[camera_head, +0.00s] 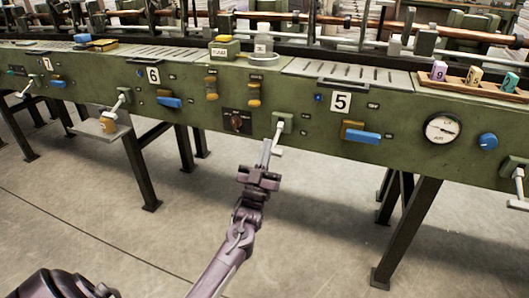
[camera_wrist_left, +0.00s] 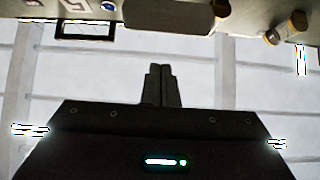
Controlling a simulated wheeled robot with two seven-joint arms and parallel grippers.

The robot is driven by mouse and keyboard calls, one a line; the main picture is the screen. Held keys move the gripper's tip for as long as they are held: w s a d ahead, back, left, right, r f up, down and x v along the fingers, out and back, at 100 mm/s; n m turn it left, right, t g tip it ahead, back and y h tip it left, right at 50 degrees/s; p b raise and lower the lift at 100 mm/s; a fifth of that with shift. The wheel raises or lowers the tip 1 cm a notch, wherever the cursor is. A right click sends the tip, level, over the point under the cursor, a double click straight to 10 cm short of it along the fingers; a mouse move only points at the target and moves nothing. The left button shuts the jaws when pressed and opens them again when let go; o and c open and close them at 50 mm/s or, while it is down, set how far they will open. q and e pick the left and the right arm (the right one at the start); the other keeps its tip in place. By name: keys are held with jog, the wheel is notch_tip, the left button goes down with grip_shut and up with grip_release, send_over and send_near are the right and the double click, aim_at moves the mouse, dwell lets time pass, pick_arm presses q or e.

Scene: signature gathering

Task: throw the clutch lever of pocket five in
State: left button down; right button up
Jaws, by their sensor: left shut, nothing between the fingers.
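The number plate 5 (camera_head: 341,102) is on the green machine front. A silver lever (camera_head: 277,137) on a green mount is to its left and hangs downward. A blue bar handle (camera_head: 362,137) on a brown block is below the plate. No readable label tells which one is the clutch lever. My left gripper (camera_head: 267,147) is shut and empty, with its fingertips just left of the silver lever's lower end. I cannot tell if they touch. The closed fingers show in the left wrist view (camera_wrist_left: 162,76). My right gripper is not in view.
A black switch panel (camera_head: 237,121) and brown-yellow knobs (camera_head: 254,95) are left of the silver lever. A round gauge (camera_head: 442,128) and blue knob (camera_head: 488,141) are to the right. A small shelf (camera_head: 97,129) juts out at left. The floor below is clear between table legs.

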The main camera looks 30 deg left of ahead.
pick_arm(q)
jog(key=v, duration=1)
jog(key=shift+s, duration=0.2)
jog(key=shift+r, duration=0.15)
